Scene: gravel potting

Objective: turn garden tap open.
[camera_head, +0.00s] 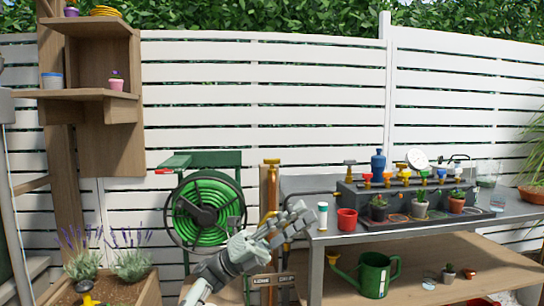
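A wooden post (271,185) with a brass-coloured top stands between the green hose reel and the metal table. A brass-coloured piece, which looks like the garden tap (266,218), shows low on this post, partly hidden behind my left gripper. My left gripper (302,216) comes up from the bottom and points up and right, its fingers overlapping the post and the table's left end in the picture. I cannot tell whether it touches the tap or how far apart its fingers are. No object shows clearly between them. My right gripper is out of view.
The green hose reel (205,212) hangs at the white fence, left of the post. The metal table (330,236) on the right carries a red cup (347,219) and potted plants. A green watering can (375,274) stands on its lower shelf. A lavender planter (146,293) is at lower left.

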